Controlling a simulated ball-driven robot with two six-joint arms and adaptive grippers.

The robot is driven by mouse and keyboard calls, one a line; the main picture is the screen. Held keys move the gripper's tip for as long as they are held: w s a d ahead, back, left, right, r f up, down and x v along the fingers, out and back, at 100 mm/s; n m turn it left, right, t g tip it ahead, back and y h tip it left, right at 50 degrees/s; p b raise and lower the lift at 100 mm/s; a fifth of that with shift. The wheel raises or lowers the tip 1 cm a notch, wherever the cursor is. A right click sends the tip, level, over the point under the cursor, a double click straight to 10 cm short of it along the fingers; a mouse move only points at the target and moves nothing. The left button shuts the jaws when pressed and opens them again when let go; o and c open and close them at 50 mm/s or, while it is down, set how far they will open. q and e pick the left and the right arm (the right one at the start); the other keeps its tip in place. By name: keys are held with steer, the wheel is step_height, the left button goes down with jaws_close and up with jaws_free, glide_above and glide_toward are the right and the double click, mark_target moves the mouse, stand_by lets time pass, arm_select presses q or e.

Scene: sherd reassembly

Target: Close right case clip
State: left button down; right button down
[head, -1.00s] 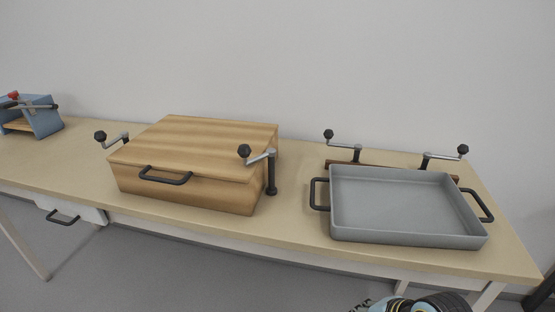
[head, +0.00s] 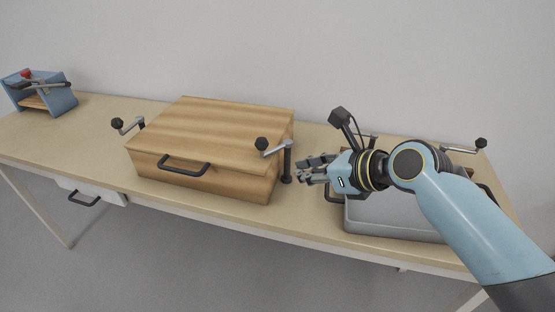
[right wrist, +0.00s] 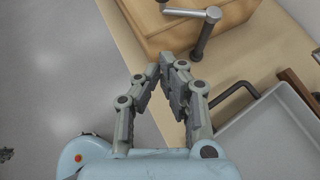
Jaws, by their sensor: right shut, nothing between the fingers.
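The wooden case (head: 215,125) stands on the table with its lid down. The right case clip (head: 287,160) is a dark upright post at the case's right front corner. Its grey lever ends in a black knob (head: 262,143) and points left, overlapping the lid in the picture. The post and lever also show at the top of the right wrist view (right wrist: 202,38). My right gripper (head: 303,173) is shut and empty, just right of and slightly in front of the post, not visibly touching it. The left clip (head: 126,125) stands at the case's left side. My left gripper is out of view.
A grey tray (head: 375,222) with black handles lies right of the case, partly hidden behind my right arm. Another crank lever (head: 465,147) stands behind it. A blue clamp-like device (head: 45,95) sits at the far left. The table's front edge is near my gripper.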

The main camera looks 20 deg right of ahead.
steer(key=w+a, duration=0.1)
steer(key=w+a+f, duration=0.1)
steer(key=w, duration=0.1)
steer(key=w+a, duration=0.1)
steer(key=w, duration=0.1)
steer(key=shift+w+f, duration=0.15)
steer(key=shift+f, duration=0.15)
steer(key=shift+w+a+r, duration=0.3)
steer(key=shift+w+a, duration=0.05)
steer(key=shift+w, duration=0.35)
steer(key=shift+w+a+p, duration=0.4)
steer(key=shift+a+p, duration=0.1)
steer(key=shift+p, duration=0.45)
